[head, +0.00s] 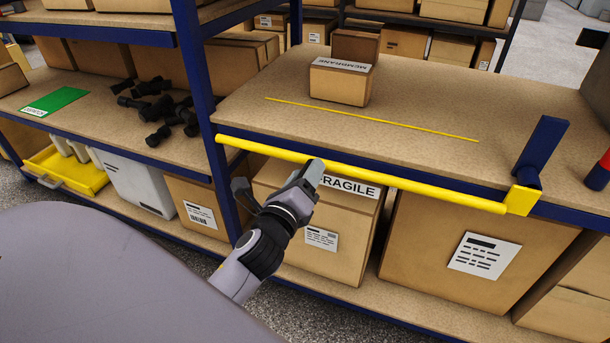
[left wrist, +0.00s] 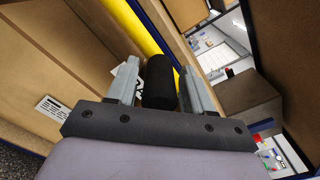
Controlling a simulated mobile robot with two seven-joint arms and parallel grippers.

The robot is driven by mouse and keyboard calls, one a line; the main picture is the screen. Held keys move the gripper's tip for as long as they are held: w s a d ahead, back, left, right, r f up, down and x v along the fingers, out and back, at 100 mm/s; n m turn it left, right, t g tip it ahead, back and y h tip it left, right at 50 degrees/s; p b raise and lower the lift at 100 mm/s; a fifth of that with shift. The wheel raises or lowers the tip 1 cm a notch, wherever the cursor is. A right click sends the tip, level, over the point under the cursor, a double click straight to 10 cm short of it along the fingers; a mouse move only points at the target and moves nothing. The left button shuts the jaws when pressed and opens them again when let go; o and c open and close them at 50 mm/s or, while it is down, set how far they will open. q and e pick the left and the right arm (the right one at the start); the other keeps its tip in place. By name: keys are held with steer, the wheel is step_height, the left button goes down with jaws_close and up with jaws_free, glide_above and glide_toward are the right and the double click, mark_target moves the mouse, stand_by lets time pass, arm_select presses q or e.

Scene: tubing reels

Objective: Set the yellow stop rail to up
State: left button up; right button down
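The yellow stop rail (head: 420,187) is a long bar along the front edge of the right shelf board, lying low rather than raised above it. Its right end meets a yellow block (head: 521,200) by a blue upright post (head: 543,146). My left gripper (head: 316,168) is at the rail's front, left of its middle, and hides a short piece of it. In the left wrist view the rail (left wrist: 141,28) runs beyond the fingers. The fingers are apart, with a black cylinder (left wrist: 160,82) between them and a gap on its left side; contact is unclear. My right gripper is not in view.
A box labelled MEMBRANE (head: 340,82) stands on the shelf board behind a thin yellow line (head: 370,118). A box labelled FRAGILE (head: 345,245) stands below the rail. A blue shelf post (head: 196,80) rises left of the rail.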

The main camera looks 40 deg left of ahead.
arm_select(q)
jaws_close()
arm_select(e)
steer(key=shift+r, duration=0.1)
arm_select(q)
steer(key=shift+r, duration=0.15)
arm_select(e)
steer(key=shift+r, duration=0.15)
